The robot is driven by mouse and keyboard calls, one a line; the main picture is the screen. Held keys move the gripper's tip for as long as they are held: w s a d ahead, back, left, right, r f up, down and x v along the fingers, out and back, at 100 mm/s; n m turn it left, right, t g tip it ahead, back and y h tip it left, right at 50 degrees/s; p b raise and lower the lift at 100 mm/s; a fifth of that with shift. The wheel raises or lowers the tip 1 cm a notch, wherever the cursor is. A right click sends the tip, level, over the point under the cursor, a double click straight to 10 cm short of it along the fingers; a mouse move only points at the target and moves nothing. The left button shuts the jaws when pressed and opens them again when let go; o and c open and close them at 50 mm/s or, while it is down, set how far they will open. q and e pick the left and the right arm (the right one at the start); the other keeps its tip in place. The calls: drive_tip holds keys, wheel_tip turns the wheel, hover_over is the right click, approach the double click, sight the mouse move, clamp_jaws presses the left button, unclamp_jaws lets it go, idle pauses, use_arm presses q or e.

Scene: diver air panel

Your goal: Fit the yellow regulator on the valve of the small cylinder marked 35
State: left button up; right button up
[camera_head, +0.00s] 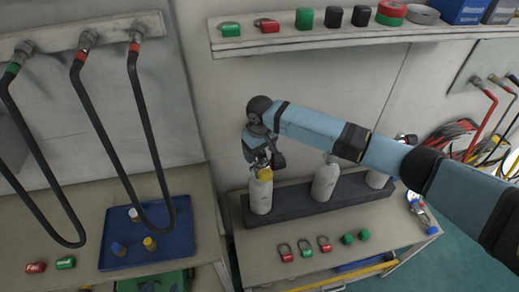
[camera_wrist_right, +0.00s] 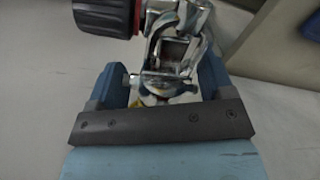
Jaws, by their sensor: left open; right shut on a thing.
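A pale small cylinder (camera_head: 261,196) stands upright at the left end of a dark rack (camera_head: 320,208) in the head view; its number is not legible. My right gripper (camera_head: 262,152) is above its top. Yellow of the regulator (camera_head: 264,173) shows there, mostly hidden by the gripper. In the right wrist view, my right gripper (camera_wrist_right: 160,65) is shut around a chrome yoke-like fitting (camera_wrist_right: 175,45), with a little yellow beneath it. A black knob with a red ring (camera_wrist_right: 103,14) is beside it. I cannot tell whether the regulator is seated on the valve. My left gripper is out of view.
A middle cylinder (camera_head: 325,180) and a third one (camera_head: 376,179), partly behind my arm, stand in the rack. A blue tray (camera_head: 180,255) is at left, below hanging hoses (camera_head: 102,135). A shelf (camera_head: 330,38) runs above.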

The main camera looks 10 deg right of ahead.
drive_tip(key=shift+f, duration=0.45)
drive_tip(key=shift+s+f, duration=0.1)
drive_tip(key=shift+f, duration=0.15)
drive_tip(key=shift+s+d+f+p, duration=0.1)
drive_tip(key=shift+f+p, duration=0.05)
drive_tip(key=shift+p, duration=0.4)
idle(0.3)
drive_tip(key=shift+s+d+f, duration=0.1)
drive_tip(key=shift+s+f, duration=0.15)
drive_tip(key=shift+f, duration=0.45)
idle(1.2)
drive_tip(key=shift+r, duration=0.1)
drive_tip(key=shift+w+r+p, duration=0.2)
drive_tip(key=shift+r+p, duration=0.35)
drive_tip(key=shift+p, duration=0.15)
drive_tip(key=shift+w+r+p, duration=0.15)
drive_tip(key=shift+r+p, duration=0.4)
drive_tip(key=shift+p, duration=0.1)
drive_tip(key=shift+w+r, duration=0.15)
drive_tip(key=shift+r, duration=0.1)
